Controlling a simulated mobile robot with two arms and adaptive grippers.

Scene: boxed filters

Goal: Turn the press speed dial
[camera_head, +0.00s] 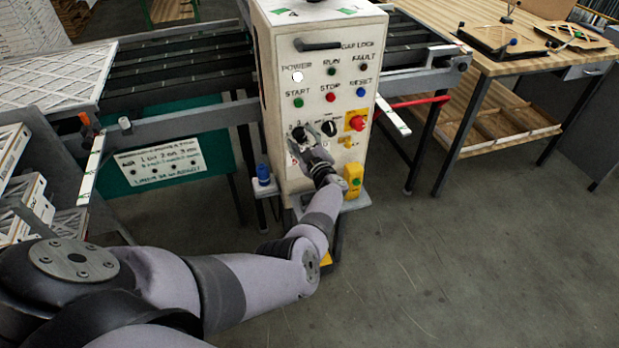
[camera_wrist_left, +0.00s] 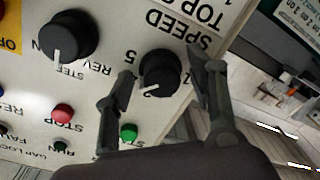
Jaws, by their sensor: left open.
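My right gripper is not in view.
A second black knob (camera_wrist_left: 67,36) marked STEP and REV sits beside the speed dial. Green start (camera_head: 298,102), red stop (camera_head: 331,97) and blue reset (camera_head: 360,92) buttons are above. A red emergency knob (camera_head: 357,123) on yellow is at right. Open floor lies right.

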